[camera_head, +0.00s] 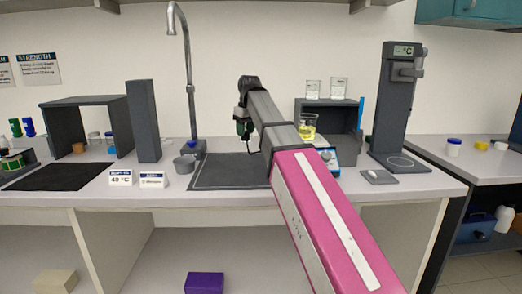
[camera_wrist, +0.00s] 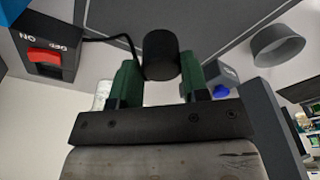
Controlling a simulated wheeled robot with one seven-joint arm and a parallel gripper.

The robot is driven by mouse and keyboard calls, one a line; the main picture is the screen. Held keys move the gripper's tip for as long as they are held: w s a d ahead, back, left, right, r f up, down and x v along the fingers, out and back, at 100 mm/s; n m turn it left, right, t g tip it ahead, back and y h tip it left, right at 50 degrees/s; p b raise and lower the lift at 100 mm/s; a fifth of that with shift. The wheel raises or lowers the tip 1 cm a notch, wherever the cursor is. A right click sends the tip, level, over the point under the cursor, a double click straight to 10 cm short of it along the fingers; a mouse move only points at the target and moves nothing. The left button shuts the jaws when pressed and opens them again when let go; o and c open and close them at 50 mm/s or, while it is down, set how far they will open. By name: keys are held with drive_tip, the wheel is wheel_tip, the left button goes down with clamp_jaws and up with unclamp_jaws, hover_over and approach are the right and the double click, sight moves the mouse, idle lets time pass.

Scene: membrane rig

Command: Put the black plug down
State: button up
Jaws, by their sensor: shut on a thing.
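In the wrist view the black plug (camera_wrist: 160,54) is a short dark cylinder between the green fingers of my gripper (camera_wrist: 160,82), which is shut on it. A thin black cable runs from beside the plug toward a dark box with a red rocker switch (camera_wrist: 45,57). In the head view my gripper (camera_head: 243,128) hangs above the dark mat (camera_head: 215,178) on the bench, left of the pink arm link. The plug cannot be made out there. Whether it touches anything below is not clear.
A grey cup (camera_head: 184,165) and tap (camera_head: 188,90) stand left of the mat. A beaker of yellow liquid (camera_head: 307,127) stands right of my gripper by a dark shelf (camera_head: 342,117). Two small signs (camera_head: 152,181) stand at the front. The visible mat is clear.

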drive_tip(key=w+d+f, duration=0.1)
drive_tip(key=d, duration=0.1)
drive_tip(key=w+d+f, duration=0.3)
drive_tip(key=d, duration=0.1)
drive_tip(key=shift+w+f, duration=0.2)
drive_tip(key=shift+f, duration=2.05)
drive_tip(key=shift+f, duration=0.1)
drive_tip(key=o, duration=1.1)
wheel_tip(320, 180, up, 12)
drive_tip(key=s+d, duration=0.1)
drive_tip(key=shift+d, duration=0.15)
